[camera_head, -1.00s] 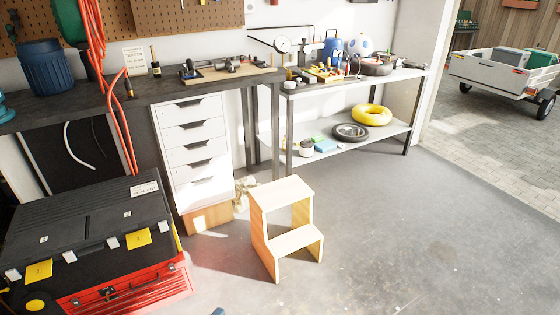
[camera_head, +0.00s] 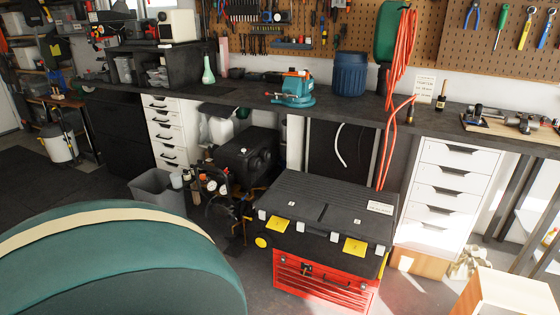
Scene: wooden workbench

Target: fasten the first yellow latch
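A large toolbox stands on the floor at the centre, with a black lid (camera_head: 315,203) and a red drawer base (camera_head: 325,284). On its black front are two yellow squarish pieces, a left one (camera_head: 278,224) and a right one (camera_head: 355,247). Small pale clips sit along the lid's front edge beside them. A round yellow piece (camera_head: 261,242) is at the front left corner. The marks on the yellow pieces are too small to read, and I cannot tell whether either is fastened. The lid looks closed. Neither of my grippers is in view.
A big teal rounded shape with a beige band (camera_head: 110,262) fills the lower left foreground. A dark workbench (camera_head: 240,95) runs behind the toolbox. White drawers (camera_head: 446,195) and a wooden step stool (camera_head: 505,294) are to the right; a grey bin (camera_head: 158,190) is left.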

